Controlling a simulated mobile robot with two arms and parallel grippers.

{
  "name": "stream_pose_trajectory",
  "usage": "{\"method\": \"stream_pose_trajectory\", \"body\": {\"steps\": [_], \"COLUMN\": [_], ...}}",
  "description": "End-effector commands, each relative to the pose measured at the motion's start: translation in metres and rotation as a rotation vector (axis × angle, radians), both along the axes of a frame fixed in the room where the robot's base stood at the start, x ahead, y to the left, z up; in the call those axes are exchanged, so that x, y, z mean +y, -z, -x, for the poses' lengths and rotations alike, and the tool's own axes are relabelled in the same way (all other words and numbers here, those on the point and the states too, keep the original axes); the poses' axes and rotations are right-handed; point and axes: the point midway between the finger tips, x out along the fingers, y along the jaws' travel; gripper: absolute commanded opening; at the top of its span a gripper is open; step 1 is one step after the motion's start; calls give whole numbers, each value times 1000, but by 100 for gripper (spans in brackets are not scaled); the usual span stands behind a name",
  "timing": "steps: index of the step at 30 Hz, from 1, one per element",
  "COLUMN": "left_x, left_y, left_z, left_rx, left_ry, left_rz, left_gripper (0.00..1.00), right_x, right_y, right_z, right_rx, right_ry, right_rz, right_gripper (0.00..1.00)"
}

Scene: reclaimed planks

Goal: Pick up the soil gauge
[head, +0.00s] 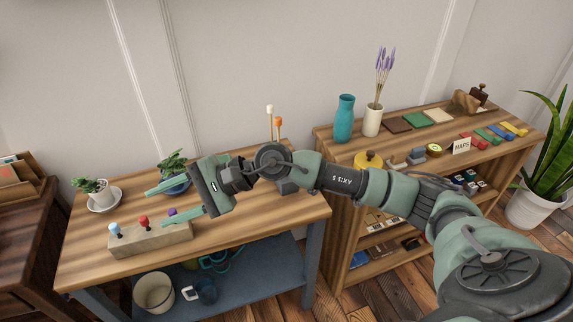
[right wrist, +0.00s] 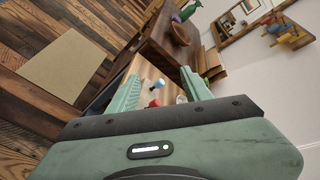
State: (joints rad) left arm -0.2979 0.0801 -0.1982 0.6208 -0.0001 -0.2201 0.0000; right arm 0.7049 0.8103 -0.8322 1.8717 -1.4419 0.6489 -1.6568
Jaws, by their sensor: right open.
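A pale block (head: 150,238) on the left wooden table holds a blue-topped piece (head: 114,229), a red-topped piece (head: 143,221) and a purple-topped piece (head: 172,212). Two thin stems, one white-topped (head: 270,109) and one orange-topped (head: 278,122), rise behind my right arm; their base is partly hidden. I cannot tell for sure which of these is the soil gauge. My right gripper (head: 160,206) is open and empty near the block's back edge, pointing left. In the right wrist view the blue top (right wrist: 159,83) and red top (right wrist: 154,103) show between the fingers. My left gripper is out of view.
Potted plants (head: 94,187) and (head: 174,162) stand on the table (head: 240,232), the second close behind my gripper. A bucket (head: 154,292) and watering can sit on the lower shelf. A shelf unit (head: 340,150) with vases and coloured pieces stands right.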

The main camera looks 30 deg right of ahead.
Motion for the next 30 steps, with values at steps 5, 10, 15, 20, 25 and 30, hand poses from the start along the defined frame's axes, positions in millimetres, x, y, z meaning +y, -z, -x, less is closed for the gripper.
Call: {"method": "stream_pose_trajectory", "body": {"steps": [5,10,15,20,25,30], "left_x": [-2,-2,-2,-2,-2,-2], "left_y": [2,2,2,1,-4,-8], "left_z": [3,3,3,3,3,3], "left_rx": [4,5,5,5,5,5], "left_ry": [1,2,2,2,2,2], "left_rz": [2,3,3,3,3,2], "left_gripper": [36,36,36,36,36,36], "right_x": [-155,-277,-324,-329,-328,-328], "right_y": [45,34,25,40,58,82], "right_z": [-37,-44,-42,-48,-56,-67], "right_rx": [-312,-317,-281,-275,-277,-277], "right_ry": [-215,-343,-392,-399,-400,-398], "right_rz": [847,1300,1452,1464,1461,1460], "right_gripper": [49,49,49,49,49,49]}}
